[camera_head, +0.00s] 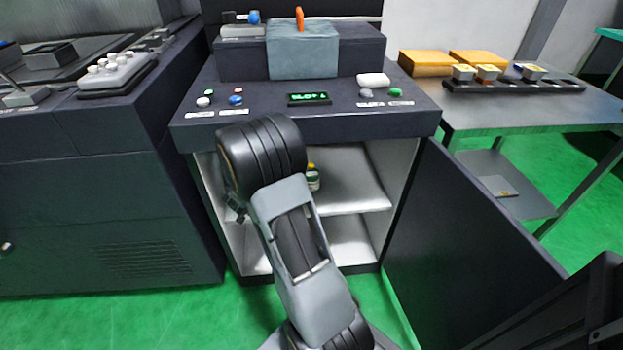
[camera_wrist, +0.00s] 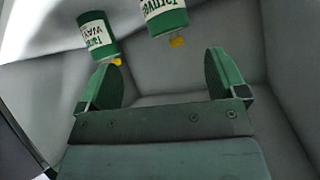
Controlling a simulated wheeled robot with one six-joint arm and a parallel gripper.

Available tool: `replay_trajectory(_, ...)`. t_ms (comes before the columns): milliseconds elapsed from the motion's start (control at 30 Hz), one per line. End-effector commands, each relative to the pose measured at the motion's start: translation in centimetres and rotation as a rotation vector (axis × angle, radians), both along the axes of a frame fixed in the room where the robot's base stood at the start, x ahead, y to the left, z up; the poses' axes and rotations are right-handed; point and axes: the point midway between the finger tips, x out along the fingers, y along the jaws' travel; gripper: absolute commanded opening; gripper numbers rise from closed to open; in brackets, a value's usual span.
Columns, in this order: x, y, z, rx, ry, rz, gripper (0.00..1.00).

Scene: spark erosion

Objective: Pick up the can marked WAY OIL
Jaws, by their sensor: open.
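In the wrist view, two green cans with white labels and yellow caps show at the top, upside down in the picture. The left can (camera_wrist: 92,20) lies beyond the left finger, and the right can (camera_wrist: 165,24) is beyond the gap between the fingers. In the head view, one small can (camera_head: 313,178) stands on the cabinet shelf beside my arm, which hides my gripper and part of the shelf.
The open cabinet has a pale shelf (camera_head: 352,197) and its dark door (camera_head: 470,235) stands open to the right. A console top (camera_head: 330,125) with buttons overhangs the opening. A metal side table (camera_head: 530,105) holds yellow boxes (camera_head: 428,63) and a dark rack.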

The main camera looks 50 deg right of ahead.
Motion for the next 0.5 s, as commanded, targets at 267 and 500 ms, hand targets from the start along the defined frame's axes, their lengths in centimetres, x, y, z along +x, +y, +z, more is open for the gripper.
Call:
replay_trajectory(267,-3.9,-4.6,0.2,-0.205,0.071,-0.308,0.91)
replay_trajectory(500,-4.7,-7.7,-1.0,-0.246,0.095,-0.376,0.91)
